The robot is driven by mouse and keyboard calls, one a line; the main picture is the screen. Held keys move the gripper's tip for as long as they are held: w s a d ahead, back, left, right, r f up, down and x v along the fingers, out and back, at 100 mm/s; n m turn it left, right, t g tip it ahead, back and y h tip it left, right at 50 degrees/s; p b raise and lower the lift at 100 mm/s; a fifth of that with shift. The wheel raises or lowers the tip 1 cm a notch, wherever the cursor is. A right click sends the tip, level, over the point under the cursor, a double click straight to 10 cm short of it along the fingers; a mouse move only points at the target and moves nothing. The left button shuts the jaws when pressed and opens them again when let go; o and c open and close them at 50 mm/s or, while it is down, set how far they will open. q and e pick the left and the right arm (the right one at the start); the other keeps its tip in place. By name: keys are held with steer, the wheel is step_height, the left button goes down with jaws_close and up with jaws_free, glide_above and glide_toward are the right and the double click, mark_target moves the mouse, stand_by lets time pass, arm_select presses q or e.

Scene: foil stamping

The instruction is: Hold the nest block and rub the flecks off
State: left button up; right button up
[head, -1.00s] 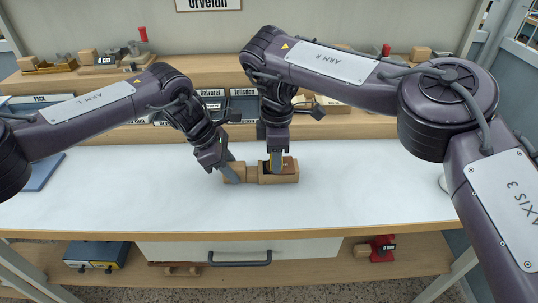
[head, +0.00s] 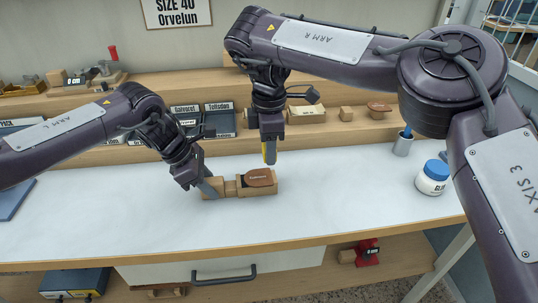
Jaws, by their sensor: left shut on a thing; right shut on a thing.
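The wooden nest block (head: 242,191) lies on the white bench top, with a brown oval piece (head: 262,177) bearing small lettering in its right part. Flecks are too small to make out. My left gripper (head: 211,190) is shut on the block's left end. My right gripper (head: 270,157) is shut on a slim yellow thing (head: 264,150), mostly hidden by the fingers. It is upright, just above and behind the oval piece, and appears apart from it.
A white jar with a blue lid (head: 433,178) and a grey cup (head: 403,144) stand at the right. Stepped wooden shelves (head: 330,133) with labelled boxes (head: 219,121) rise behind. A drawer handle (head: 224,276) is below the front edge. The bench right of the block is clear.

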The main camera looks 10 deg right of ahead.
steer(key=shift+r, duration=1.05)
arm_select(q)
steer(key=o, duration=1.1)
steer(key=shift+c, duration=0.2)
steer(key=v, duration=1.2)
